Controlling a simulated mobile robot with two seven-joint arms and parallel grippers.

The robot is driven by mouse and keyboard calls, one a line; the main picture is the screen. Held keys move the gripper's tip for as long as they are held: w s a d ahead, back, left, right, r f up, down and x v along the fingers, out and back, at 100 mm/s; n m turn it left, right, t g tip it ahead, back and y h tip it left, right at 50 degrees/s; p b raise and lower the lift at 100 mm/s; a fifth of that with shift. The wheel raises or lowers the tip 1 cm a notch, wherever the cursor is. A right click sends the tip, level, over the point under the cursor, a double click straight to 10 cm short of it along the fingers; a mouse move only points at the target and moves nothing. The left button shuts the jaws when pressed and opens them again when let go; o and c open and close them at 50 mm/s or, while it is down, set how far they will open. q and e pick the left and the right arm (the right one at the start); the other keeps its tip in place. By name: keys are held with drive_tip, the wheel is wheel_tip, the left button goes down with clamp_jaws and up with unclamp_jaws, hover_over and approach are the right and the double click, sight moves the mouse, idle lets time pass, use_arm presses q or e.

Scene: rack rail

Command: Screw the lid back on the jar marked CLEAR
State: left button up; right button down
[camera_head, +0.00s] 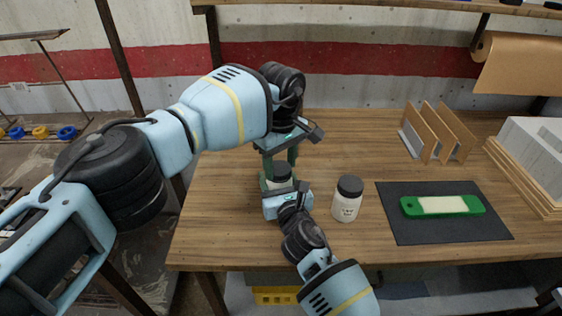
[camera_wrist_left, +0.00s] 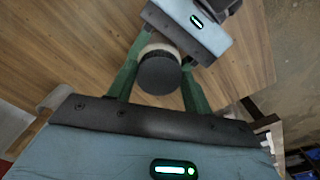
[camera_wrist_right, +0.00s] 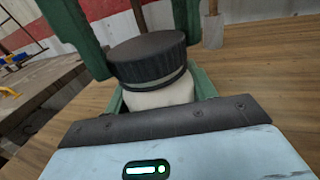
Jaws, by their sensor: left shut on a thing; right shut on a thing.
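A white jar (camera_head: 279,181) with a black lid (camera_head: 281,170) stands on the bench between my two grippers. My left gripper (camera_head: 280,166) comes down from above, shut on the lid, its green fingers on either side. The lid (camera_wrist_left: 158,73) shows from above in the left wrist view. My right gripper (camera_head: 279,184) reaches in low from the front, shut around the jar body. In the right wrist view the lid (camera_wrist_right: 148,57) sits at the top of the jar body (camera_wrist_right: 160,93); I cannot tell how tightly. No marking on this jar shows.
A second white jar (camera_head: 346,207) with a black lid stands to the right, its label too small to read. A dark mat (camera_head: 402,228) holds a green tool (camera_head: 441,206). A wooden rack (camera_head: 452,133) and stacked boards (camera_head: 529,180) lie beyond. The bench's left part is clear.

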use_arm(q)
drive_tip(key=m, duration=0.6)
drive_tip(key=shift+a+m, duration=0.1)
drive_tip(key=shift+m, duration=0.3)
drive_tip(key=m, duration=0.5)
drive_tip(key=shift+a+m, duration=0.1)
drive_tip(key=shift+m, duration=0.3)
drive_tip(key=o, duration=0.9)
drive_tip(key=shift+o, duration=0.2)
drive_tip(key=shift+r, duration=2.25)
